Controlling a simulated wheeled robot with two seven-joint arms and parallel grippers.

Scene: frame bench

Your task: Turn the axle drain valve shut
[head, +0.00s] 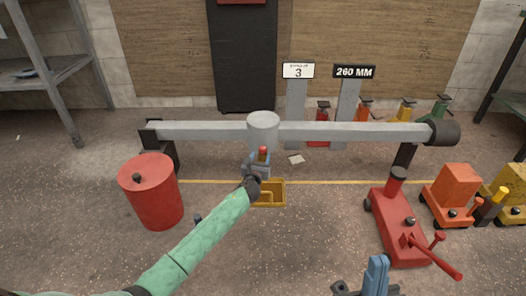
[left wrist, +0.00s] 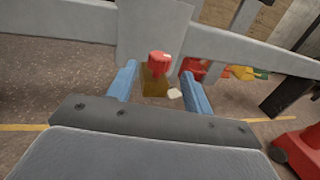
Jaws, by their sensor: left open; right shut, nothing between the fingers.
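My right gripper (head: 375,275) is shut and empty at the bottom of the head view, away from the axle.
A yellow tray (head: 279,199) lies on the floor under the valve. A red drum (head: 152,195) stands at left. A red trolley jack (head: 396,225) with a long handle and an orange jack (head: 453,190) stand at right. Two sign posts stand behind the beam. The front floor is mostly clear.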

